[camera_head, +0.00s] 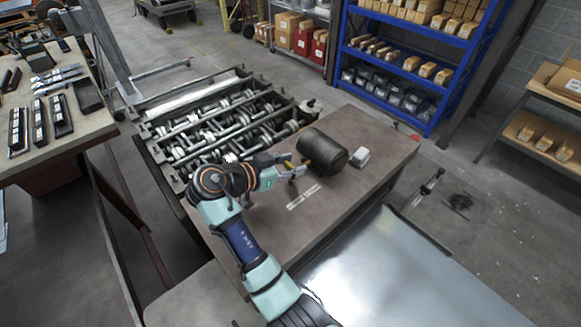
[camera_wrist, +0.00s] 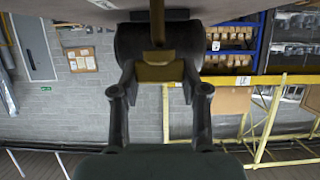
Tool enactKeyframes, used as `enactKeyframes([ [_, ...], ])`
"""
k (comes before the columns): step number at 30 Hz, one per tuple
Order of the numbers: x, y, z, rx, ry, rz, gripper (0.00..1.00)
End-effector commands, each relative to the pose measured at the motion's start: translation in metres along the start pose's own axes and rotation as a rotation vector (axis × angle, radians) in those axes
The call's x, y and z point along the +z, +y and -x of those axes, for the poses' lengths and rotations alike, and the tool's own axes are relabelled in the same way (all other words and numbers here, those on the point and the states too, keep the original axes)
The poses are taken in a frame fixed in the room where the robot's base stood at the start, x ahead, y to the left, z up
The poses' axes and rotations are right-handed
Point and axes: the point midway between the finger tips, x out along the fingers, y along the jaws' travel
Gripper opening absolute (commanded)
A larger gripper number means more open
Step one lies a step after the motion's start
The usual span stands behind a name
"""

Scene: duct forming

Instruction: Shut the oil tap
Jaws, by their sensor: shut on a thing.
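A dark cylindrical oil container (camera_head: 325,153) lies on its side on the brown worktop. In the wrist view the dark container (camera_wrist: 128,45) fills the space behind the fingers. A brass-yellow oil tap (camera_wrist: 158,68) is at its near end, with a narrow bar running up from it. My gripper (camera_head: 297,170) reaches the container's left end. In the wrist view, its two fingers stand on either side of the tap and are closed on it. The tap's exact turn position is hard to tell.
A small white block (camera_head: 360,157) sits right of the container. A rack of metal shafts (camera_head: 220,125) adjoins the worktop (camera_head: 385,150) at the left. A shiny metal sheet (camera_head: 400,275) lies in front. A blue shelf (camera_head: 410,60) stands behind.

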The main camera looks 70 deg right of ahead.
Motion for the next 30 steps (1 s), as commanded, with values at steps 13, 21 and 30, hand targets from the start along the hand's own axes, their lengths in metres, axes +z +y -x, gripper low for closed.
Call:
enactKeyframes([
  [13, 0.000, 0.000, 0.000, 0.002, 0.000, -0.001, 0.63],
  [21, 0.000, 0.000, 0.000, 0.002, 0.000, 0.000, 0.71],
  [30, 0.000, -0.001, 0.033, -0.002, -0.001, 0.000, 0.71],
])
